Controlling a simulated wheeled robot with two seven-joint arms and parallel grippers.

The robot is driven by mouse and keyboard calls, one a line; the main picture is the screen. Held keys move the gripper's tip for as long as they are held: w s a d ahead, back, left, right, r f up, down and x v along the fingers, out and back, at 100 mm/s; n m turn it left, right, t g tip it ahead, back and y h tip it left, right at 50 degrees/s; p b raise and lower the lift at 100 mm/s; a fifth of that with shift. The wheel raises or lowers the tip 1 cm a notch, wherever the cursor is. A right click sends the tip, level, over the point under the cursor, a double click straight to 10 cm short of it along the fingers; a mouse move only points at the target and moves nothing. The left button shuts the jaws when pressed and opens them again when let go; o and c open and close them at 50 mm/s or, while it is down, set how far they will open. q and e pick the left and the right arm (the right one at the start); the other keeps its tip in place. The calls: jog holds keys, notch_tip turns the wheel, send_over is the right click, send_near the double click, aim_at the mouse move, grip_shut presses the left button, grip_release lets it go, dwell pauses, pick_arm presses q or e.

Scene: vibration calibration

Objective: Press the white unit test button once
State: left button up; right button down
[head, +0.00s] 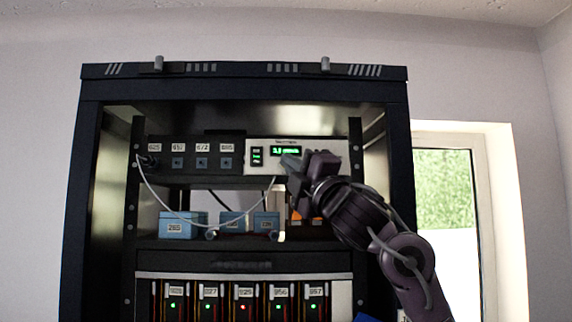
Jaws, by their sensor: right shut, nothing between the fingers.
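The white unit (258,151) sits at the upper right of the dark rack, with a lit green display (286,151) and a small dark panel at its left. My right gripper (288,164) is shut and empty, in front of the unit's lower middle, just below the display. The gripper and wrist cover the unit's lower right part. The test button cannot be made out; it may be behind the gripper. I cannot tell whether the fingertips touch the unit's face. My left gripper is not in view.
A black panel with labelled sockets (190,155) is left of the unit. A grey cable (148,188) hangs from it. Blue boxes (175,226) and an orange one stand on the shelf below. Lower down is a row of labelled modules with lights (245,298). The rack's right post (397,140) is near my arm.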

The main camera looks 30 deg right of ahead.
dwell(0.7)
jog(key=shift+w+d, duration=0.25)
jog(key=shift+w, duration=0.15)
jog(key=shift+w+d+p, duration=0.2)
jog(key=shift+w+p, duration=0.1)
jog(key=shift+p, duration=0.1)
dwell(0.6)
jog(key=shift+s, duration=0.1)
jog(key=shift+s+a, duration=0.35)
jog(key=shift+s, duration=0.2)
jog(key=shift+s+a, duration=0.1)
jog(key=s, duration=0.1)
jog(key=s+a, duration=0.1)
jog(key=s+a+b, duration=0.1)
jog(key=s, duration=0.1)
jog(key=shift+a, duration=0.25)
